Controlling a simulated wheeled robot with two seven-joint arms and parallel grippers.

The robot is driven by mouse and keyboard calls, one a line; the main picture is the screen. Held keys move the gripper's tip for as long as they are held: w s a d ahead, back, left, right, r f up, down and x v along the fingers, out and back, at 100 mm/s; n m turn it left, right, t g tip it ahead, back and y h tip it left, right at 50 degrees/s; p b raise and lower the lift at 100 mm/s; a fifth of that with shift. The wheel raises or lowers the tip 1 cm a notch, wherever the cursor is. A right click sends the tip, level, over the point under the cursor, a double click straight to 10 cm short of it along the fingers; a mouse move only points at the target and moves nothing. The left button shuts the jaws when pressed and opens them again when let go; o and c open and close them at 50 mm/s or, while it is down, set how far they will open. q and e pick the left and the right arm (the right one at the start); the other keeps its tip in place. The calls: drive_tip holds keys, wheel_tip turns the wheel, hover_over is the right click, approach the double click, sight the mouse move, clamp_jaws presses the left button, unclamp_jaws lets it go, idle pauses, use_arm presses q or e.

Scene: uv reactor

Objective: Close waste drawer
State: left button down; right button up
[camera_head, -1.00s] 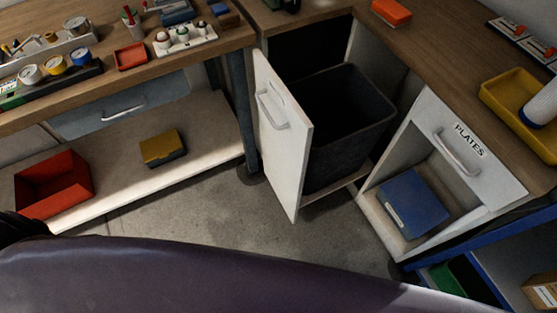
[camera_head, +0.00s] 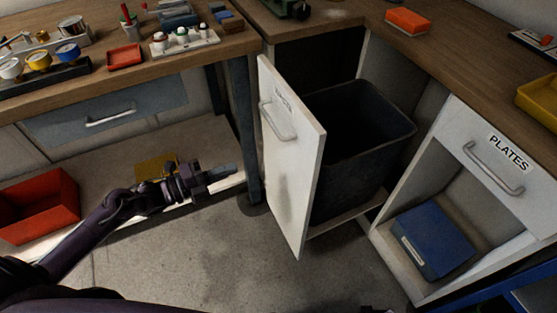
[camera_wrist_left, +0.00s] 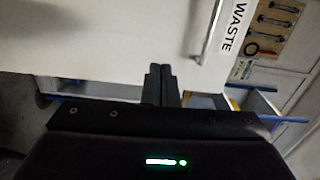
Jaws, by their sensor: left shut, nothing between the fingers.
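The waste drawer is pulled out of the corner cabinet, with its white front panel (camera_head: 290,165) standing well forward of the opening. A dark bin (camera_head: 355,145) stands behind the panel. The panel has a metal handle (camera_head: 276,121); in the left wrist view the handle (camera_wrist_left: 212,32) shows beside a WASTE label (camera_wrist_left: 231,32). My left gripper (camera_head: 230,171) is left of the panel, above the low shelf, pointing right with a gap to the panel. In the left wrist view its fingers (camera_wrist_left: 160,72) are shut and empty, in front of the white panel. My right gripper is not seen.
The PLATES drawer (camera_head: 494,166) and an open compartment with a blue box (camera_head: 433,240) stand right of the bin. A table leg (camera_head: 243,130) is close behind my left gripper. A red bin (camera_head: 38,208) is on the low shelf. The floor (camera_head: 190,255) before the panel is clear.

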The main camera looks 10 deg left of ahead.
use_arm(q)
approach(289, 148)
drive_tip(key=shift+m, duration=0.3)
drive_tip(key=x, duration=0.6)
drive_tip(key=shift+r, duration=0.25)
drive_tip(key=shift+w+d, duration=0.25)
drive_tip(key=shift+d, duration=0.15)
